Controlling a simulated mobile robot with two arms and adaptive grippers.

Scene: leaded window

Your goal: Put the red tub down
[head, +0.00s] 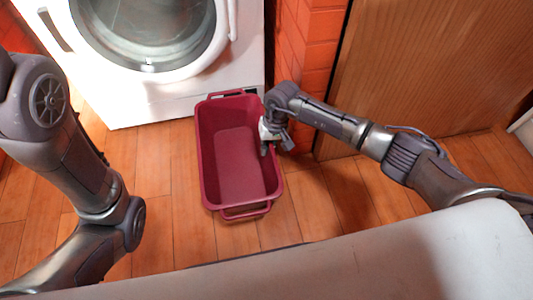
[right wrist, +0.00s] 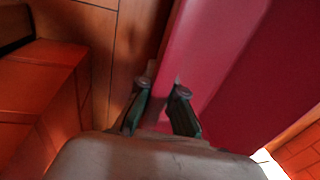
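The red tub (head: 236,150), an empty, deep rectangular container with a handle at each short end, is upright in front of the washing machine. Whether its base touches the floor is hard to tell. My right gripper (head: 268,143) is at the tub's right long side. In the right wrist view its two fingers (right wrist: 160,100) are close together astride the tub's wall (right wrist: 205,50), one outside and one inside; it looks shut on the rim, though the contact itself is partly hidden. My left arm is at the left of the head view, and its gripper is out of the picture.
The white washing machine (head: 190,95) with a round door stands behind the tub. A brick pillar (head: 305,50) and a wooden panel (head: 420,65) are at the right, behind my right arm. The plank floor (head: 170,225) is bare left of and in front of the tub.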

